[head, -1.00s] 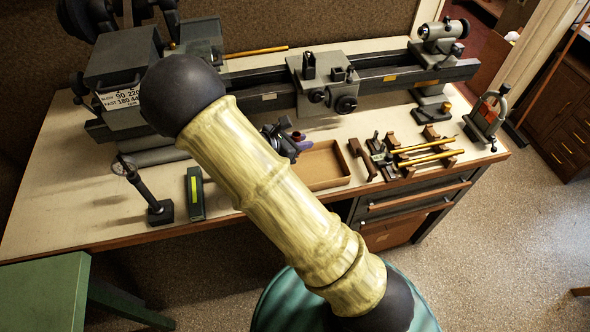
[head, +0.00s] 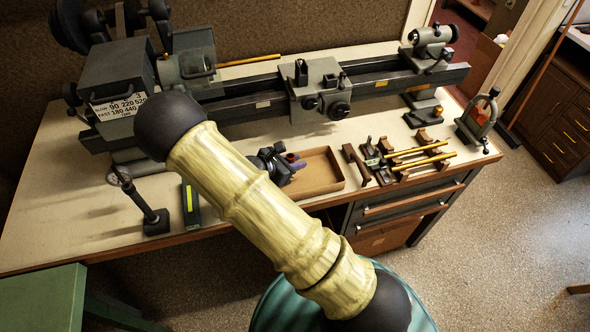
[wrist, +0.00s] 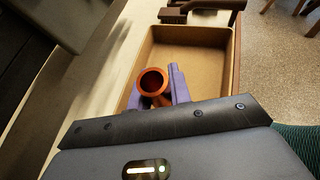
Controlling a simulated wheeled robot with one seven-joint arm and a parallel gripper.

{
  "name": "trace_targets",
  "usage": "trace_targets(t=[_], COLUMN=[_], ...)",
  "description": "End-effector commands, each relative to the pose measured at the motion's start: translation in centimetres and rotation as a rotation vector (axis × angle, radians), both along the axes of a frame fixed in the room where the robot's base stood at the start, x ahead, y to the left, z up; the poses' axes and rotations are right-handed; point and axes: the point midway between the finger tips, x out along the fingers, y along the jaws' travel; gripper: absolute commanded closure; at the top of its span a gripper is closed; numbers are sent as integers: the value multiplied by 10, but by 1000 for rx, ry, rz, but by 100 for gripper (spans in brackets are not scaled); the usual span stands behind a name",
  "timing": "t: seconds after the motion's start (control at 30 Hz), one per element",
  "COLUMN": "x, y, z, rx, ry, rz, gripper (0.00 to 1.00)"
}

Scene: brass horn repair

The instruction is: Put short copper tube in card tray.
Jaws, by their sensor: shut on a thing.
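The short copper tube (wrist: 153,82) shows in the wrist view with its round open end facing the camera. My gripper (wrist: 158,92) is shut on it, with purple fingers on both sides. The card tray (wrist: 194,40) is a shallow brown open box, just beyond the tube in the wrist view. In the head view the tray (head: 337,164) lies on the bench, and my gripper (head: 294,161) is at its left side with the tube's reddish end (head: 291,156) just visible. The tray floor that shows is bare. I cannot tell the tube's height over it.
A wooden rack with brass tubes (head: 420,160) stands right of the tray. The lathe (head: 270,90) runs along the back of the bench. A dial gauge stand (head: 150,215) and a dark block with a yellow stripe (head: 190,206) are at the left front.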

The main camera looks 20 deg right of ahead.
Motion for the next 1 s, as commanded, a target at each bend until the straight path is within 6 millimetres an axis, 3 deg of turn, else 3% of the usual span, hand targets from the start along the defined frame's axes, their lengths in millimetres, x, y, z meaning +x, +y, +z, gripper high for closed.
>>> trace_targets(t=[0.3,0.73,0.77,0.83,0.87,1.0], x=[-1,0,0,0,0,0], y=[0,0,0,0,0,1], z=[-37,-44,-43,-43,-43,-43], rx=[-2,0,1,1,1,0], ry=[4,2,1,1,1,2], rz=[0,0,0,0,0,2], gripper=[100,100,76,63,58,58])
